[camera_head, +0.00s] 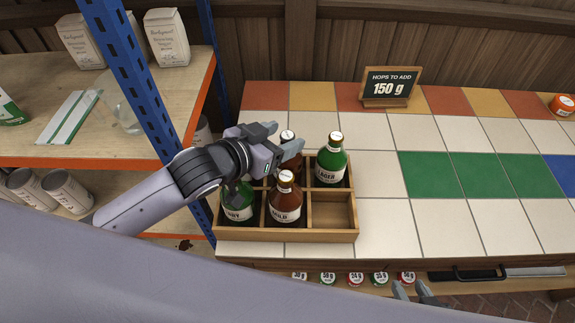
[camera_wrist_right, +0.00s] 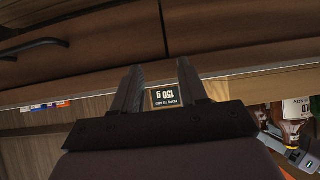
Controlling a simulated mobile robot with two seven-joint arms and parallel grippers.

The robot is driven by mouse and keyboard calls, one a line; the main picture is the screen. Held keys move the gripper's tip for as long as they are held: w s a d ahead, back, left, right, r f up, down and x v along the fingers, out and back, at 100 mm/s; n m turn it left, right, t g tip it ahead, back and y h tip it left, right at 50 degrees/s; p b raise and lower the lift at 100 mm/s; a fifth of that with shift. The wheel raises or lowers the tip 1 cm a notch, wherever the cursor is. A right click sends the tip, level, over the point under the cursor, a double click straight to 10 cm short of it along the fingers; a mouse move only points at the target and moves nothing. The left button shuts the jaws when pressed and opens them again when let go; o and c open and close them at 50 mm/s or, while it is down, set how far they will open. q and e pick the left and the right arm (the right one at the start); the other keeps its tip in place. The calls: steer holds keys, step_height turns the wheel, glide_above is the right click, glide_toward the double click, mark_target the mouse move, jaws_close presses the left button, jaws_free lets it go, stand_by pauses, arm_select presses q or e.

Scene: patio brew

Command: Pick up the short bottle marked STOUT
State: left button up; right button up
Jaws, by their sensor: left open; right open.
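No label reading STOUT is legible. A wooden crate (camera_head: 333,236) on the tiled counter holds several bottles. A brown bottle (camera_head: 293,166) in its back row is mostly hidden by my left gripper (camera_head: 286,137), with its label out of sight. The gripper is open, with its fingers close around this bottle's neck; contact cannot be told. A green LAGER bottle (camera_head: 331,162) stands at back right, a brown bottle (camera_head: 285,203) whose label seems to read MILD at front middle, and a partly covered green bottle (camera_head: 236,212) at front left. My right gripper (camera_head: 413,290) is open and empty (camera_wrist_right: 160,78).
The crate's front right compartment (camera_head: 331,212) is empty. A blue shelf post (camera_head: 135,80) stands left, near my left arm. A sign reading 150 g (camera_head: 388,87) stands at the back. Several round tags (camera_head: 356,279) line the front edge.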

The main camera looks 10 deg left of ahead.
arm_select(q)
jaws_close()
stand_by(1.4)
steer(key=shift+r, duration=0.1)
